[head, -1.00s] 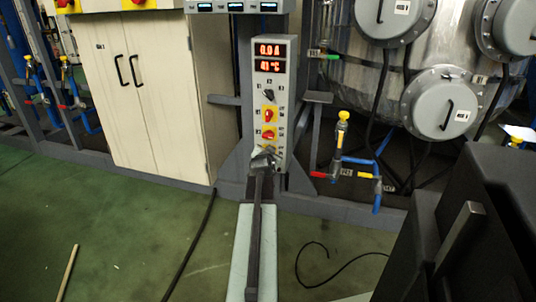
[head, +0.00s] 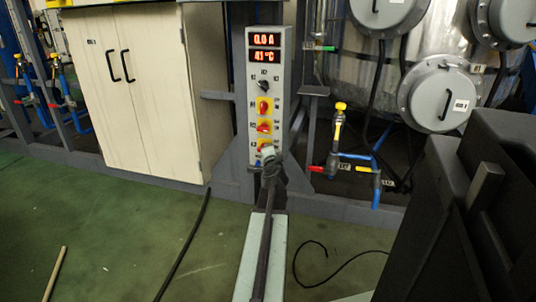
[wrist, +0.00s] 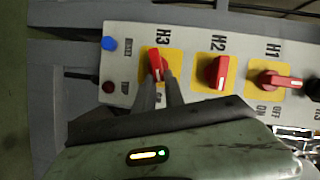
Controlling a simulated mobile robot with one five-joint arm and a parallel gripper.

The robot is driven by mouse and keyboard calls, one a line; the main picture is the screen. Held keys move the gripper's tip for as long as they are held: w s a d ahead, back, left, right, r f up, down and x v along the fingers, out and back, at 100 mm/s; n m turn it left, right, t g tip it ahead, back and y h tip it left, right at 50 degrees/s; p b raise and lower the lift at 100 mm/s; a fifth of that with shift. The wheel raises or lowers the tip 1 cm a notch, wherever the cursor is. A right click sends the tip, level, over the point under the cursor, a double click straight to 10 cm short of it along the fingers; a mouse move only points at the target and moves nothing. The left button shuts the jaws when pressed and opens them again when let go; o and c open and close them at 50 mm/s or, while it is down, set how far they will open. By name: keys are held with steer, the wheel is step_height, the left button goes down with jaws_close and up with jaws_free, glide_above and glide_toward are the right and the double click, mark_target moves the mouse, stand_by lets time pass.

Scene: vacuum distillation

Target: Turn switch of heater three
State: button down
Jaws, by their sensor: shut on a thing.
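The heater three switch, a red knob on a yellow plate marked H3 (wrist: 154,63), is at the left of the panel in the wrist view. My gripper (wrist: 160,82) has its two grey fingers closed on this knob, covering part of it. In the head view my gripper (head: 268,153) is at the lowest red knob (head: 266,145) of the upright control panel (head: 283,80) and partly hides it. The H2 knob (wrist: 218,72) is turned like H3. The H1 knob (wrist: 281,79) lies crosswise to them.
The panel displays (head: 264,48) read 0.0 A and about 41 °C. A blue button (wrist: 109,43) and a dark red lamp (wrist: 108,87) sit beside H3. A cream cabinet (head: 150,90) stands left, and valve piping (head: 345,158) right. A black cable (head: 185,245) crosses the green floor.

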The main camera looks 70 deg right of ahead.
steer(key=shift+f+m, duration=0.1)
steer(key=shift+m, duration=0.2)
stand_by(0.4)
steer(key=c, duration=1.4)
jaws_free()
steer(key=shift+c, duration=0.2)
steer(key=shift+a, duration=0.1)
steer(key=f+v, duration=0.1)
steer(key=v, duration=0.6)
steer(key=shift+s+a+r, duration=0.25)
steer(key=shift+r, duration=0.15)
